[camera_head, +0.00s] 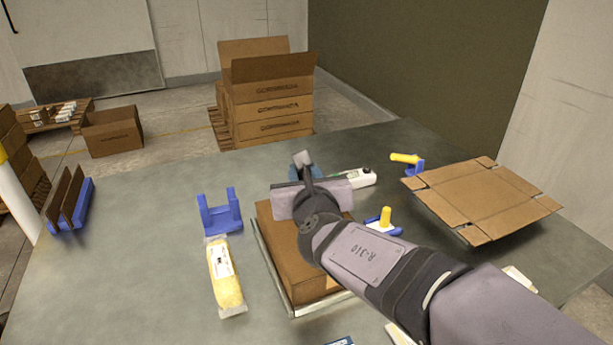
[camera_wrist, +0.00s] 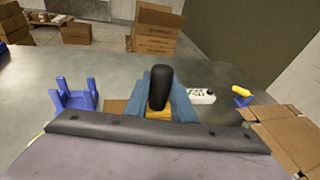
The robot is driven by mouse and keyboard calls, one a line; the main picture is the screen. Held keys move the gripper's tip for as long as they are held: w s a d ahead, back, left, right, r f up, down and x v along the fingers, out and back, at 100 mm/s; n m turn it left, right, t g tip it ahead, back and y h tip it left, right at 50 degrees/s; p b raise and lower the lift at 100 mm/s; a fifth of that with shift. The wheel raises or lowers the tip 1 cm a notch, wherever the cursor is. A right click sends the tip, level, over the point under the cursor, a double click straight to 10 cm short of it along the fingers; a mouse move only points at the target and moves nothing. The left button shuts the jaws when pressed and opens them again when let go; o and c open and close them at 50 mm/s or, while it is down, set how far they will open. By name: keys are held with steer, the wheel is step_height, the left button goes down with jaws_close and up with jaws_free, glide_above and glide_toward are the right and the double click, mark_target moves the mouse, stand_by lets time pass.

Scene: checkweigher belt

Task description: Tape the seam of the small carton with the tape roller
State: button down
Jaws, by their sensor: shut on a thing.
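The small carton (camera_head: 312,284) is a brown box on a pale-rimmed plate on the table. My arm and gripper cover much of its top, so I cannot see the seam. My gripper (camera_head: 312,194) is above the carton's far part, its fingertips hidden. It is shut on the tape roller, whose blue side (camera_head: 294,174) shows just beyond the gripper. In the wrist view, the tape roller (camera_wrist: 182,104) shows blue sides, with a black rounded part and some yellow between them. I cannot tell whether the roller touches the carton.
An empty blue stand (camera_head: 222,216) and a yellow pack (camera_head: 226,276) lie left of the carton. A blue rack (camera_head: 74,204) stands far left.

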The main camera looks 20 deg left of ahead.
steer(key=shift+w+a, duration=0.2)
steer(key=shift+a, duration=0.05)
steer(key=shift+w+a, duration=1.1)
steer(key=shift+w, duration=0.05)
steer(key=shift+w+a, duration=0.1)
steer(key=shift+w+a+p, duration=0.55)
steer(key=shift+w+a, duration=0.45)
steer(key=shift+a, duration=0.05)
steer(key=shift+r, duration=0.1)
step_height(320, 180, up, 7)
steer(key=p, duration=0.6)
